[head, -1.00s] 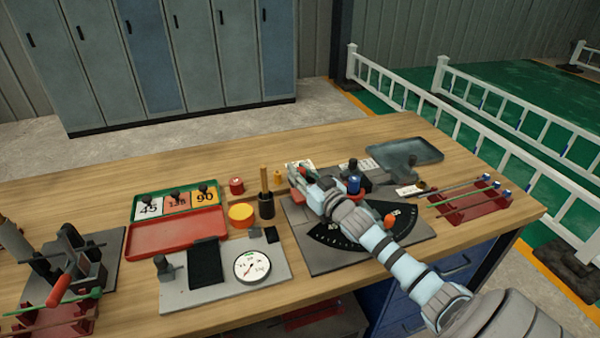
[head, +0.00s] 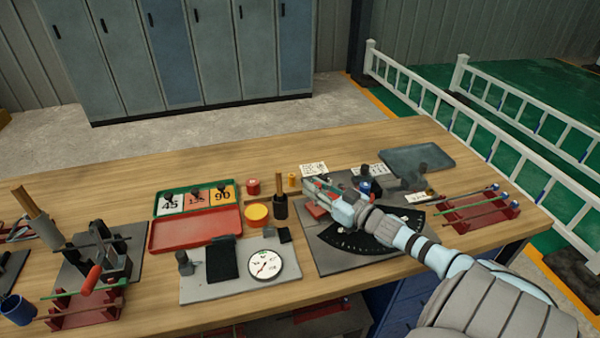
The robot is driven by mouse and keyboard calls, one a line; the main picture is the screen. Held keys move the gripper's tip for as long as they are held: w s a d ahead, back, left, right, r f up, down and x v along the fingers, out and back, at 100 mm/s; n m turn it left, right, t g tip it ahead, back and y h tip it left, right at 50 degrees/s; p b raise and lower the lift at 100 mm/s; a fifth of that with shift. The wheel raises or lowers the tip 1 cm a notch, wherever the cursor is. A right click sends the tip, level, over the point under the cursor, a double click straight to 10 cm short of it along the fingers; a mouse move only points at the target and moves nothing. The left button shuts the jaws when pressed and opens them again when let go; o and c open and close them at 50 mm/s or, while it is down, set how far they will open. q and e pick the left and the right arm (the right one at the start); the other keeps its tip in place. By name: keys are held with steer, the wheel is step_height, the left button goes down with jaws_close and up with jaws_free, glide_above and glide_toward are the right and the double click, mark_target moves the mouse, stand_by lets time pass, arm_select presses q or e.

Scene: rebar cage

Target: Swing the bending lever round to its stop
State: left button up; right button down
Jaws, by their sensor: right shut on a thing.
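The bender is a grey base plate (head: 345,262) with a black fan-shaped angle scale (head: 355,240), on the right half of the bench. My right arm reaches in from the lower right across it. My right gripper (head: 313,190) is at the plate's left side and is shut on the bending lever, which is mostly hidden by the gripper and arm. A red part (head: 316,211) shows just below the fingers. A blue-topped post (head: 365,187) stands right of the gripper, near the plate's middle. My left gripper is not in view.
A red rack with bars (head: 480,212) and a grey tray (head: 416,159) lie to the right. Left of the plate are a dark cup (head: 280,207), a yellow disc (head: 257,212), a dial gauge (head: 265,264) and a red tray (head: 195,231).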

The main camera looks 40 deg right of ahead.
mark_target(321, 213)
steer(key=shift+s+a+f+n+y+b, duration=0.15)
steer(key=shift+s+n+y+b, duration=0.15)
steer(key=shift+s+y+b, duration=0.15)
steer(key=shift+s+a+f+n+y+b, duration=0.1)
steer(key=shift+s+a+n+y+b, duration=0.15)
steer(key=shift+y, duration=0.3)
steer(key=shift+s+a+r+n+g+y+b, duration=0.1)
steer(key=shift+s+n+g+y+b, duration=0.15)
steer(key=shift+s+n+y, duration=0.2)
steer(key=shift+s+a+r+n+g+y+b, duration=0.1)
steer(key=shift+s+n+g+y+b, duration=0.15)
steer(key=shift+s+y, duration=0.25)
steer(key=c, duration=1.4)
jaws_free()
steer(key=shift+o, duration=0.2)
steer(key=v, duration=1.2)
steer(key=shift+w+d, duration=0.1)
steer(key=shift+d, duration=0.05)
steer(key=shift+c, duration=0.2)
